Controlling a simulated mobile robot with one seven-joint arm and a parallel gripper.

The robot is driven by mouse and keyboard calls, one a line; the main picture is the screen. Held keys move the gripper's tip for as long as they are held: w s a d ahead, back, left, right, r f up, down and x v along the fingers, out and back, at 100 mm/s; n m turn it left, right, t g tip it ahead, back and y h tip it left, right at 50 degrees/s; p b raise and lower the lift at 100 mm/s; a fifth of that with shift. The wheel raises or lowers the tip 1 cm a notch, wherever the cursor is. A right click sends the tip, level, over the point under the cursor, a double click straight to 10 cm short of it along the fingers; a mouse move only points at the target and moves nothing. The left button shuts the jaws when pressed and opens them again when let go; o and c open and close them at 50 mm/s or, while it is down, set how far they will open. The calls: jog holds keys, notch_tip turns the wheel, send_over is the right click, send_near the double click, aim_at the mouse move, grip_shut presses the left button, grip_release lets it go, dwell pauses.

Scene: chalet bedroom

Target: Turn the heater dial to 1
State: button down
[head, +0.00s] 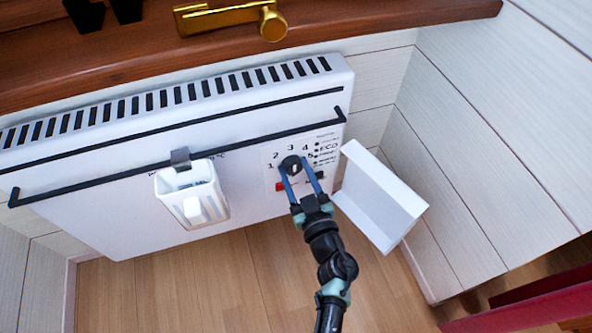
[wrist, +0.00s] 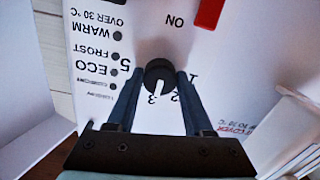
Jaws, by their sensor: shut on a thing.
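The heater (head: 110,185) is a white wall panel below a wooden sill. Its black round dial (head: 291,164) sits on the control panel at the right end, among printed numbers. My gripper (head: 297,168) reaches up from below, its two blue fingers shut on the dial from either side. In the wrist view, which shows the panel upside down, the dial (wrist: 158,72) is between the fingertips (wrist: 166,76). Its white pointer mark points down, close to the 3. The 1 shows beside the right finger; the left finger seems to hide the 4.
A white flap or cover (head: 385,197) stands open right of the panel, close to my gripper. A white holder (head: 190,196) hangs from the heater's black rail (head: 100,172) at left. A red switch (wrist: 208,13) is near the dial. The wooden floor below is clear.

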jog(key=shift+n, duration=0.3)
jog(key=n+p, duration=0.1)
jog(key=n, duration=0.2)
jog(key=shift+n, duration=0.3)
jog(key=n, duration=0.4)
jog(key=shift+n+p, duration=0.3)
jog(key=n, duration=0.5)
jog(key=shift+b, duration=0.3)
jog(key=shift+n+b, duration=0.35)
jog(key=shift+n, duration=1.45)
jog(key=shift+c, duration=1.4)
grip_release()
